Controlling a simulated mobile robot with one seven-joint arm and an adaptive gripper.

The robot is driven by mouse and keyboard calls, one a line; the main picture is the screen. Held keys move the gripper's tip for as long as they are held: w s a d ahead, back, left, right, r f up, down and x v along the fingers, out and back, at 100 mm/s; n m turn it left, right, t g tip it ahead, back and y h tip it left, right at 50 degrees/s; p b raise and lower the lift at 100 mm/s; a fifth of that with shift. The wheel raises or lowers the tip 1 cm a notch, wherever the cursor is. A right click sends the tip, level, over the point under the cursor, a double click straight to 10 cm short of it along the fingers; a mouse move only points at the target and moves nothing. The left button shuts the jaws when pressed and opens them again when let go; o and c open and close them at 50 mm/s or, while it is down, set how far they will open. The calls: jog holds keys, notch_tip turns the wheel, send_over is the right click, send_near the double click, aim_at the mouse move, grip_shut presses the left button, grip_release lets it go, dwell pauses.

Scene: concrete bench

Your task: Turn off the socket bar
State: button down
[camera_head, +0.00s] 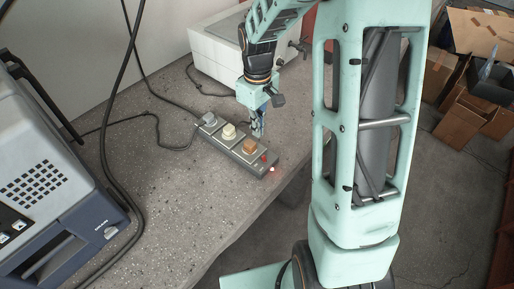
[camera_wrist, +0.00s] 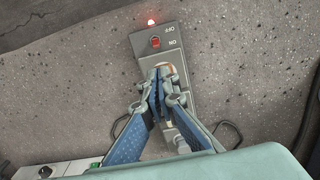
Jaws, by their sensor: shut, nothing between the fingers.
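The socket bar (camera_head: 225,146) is a long grey strip lying on the concrete bench, with several plugs in it. At its near right end is a red switch (camera_head: 264,157), and a small red light (camera_head: 271,169) glows at that end. In the wrist view the red switch (camera_wrist: 155,42) sits beside ON and OFF markings, and the light (camera_wrist: 151,22) glows. In the wrist view my fingertips (camera_wrist: 160,74) cover much of the bar, apart from the switch.
The concrete bench (camera_head: 150,185) has free room in front of the bar. A grey-blue machine (camera_head: 45,190) stands at the left, with black cables nearby. A white box (camera_head: 218,50) stands behind. Cardboard boxes (camera_head: 465,110) lie on the floor at the right.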

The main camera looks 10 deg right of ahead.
aim_at(258, 156)
notch_tip(258, 156, down, 10)
jog(key=shift+f+b, duration=0.1)
jog(key=shift+b, duration=0.45)
jog(key=shift+w, duration=0.1)
dwell(0.4)
jog(key=shift+t, duration=0.3)
